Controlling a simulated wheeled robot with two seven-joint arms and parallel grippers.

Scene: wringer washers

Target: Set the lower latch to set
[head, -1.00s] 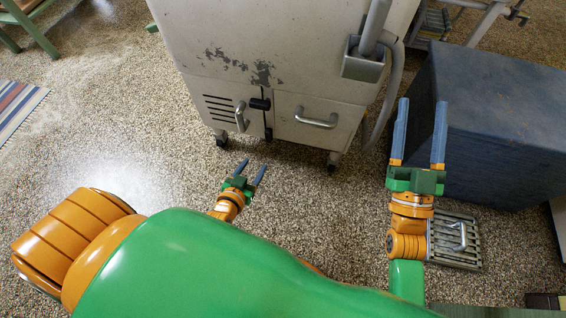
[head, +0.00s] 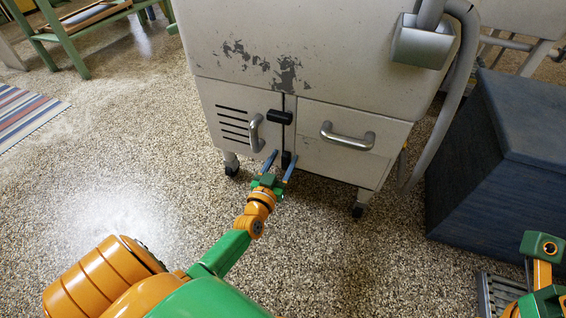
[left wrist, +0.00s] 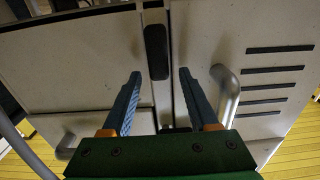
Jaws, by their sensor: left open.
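The off-white washer cabinet (head: 320,80) stands ahead with a seam between its slotted left door and right panel. The lower latch (head: 287,160) is a dark bar low on that seam, partly hidden by my gripper. In the left wrist view, which looks upside down, the lower latch (left wrist: 157,52) is a black rounded bar lying along the seam. The black upper latch (head: 280,117) lies crosswise above. My left gripper (head: 282,156) is open in front of the lower latch, its blue fingers either side of the seam; contact is unclear. My right gripper's fingers are out of view.
The left door has a curved metal handle (head: 256,132), which is close to a finger in the left wrist view (left wrist: 226,95). The right panel has another handle (head: 347,136). A grey hose (head: 440,140) hangs at right by a dark blue box (head: 500,150).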

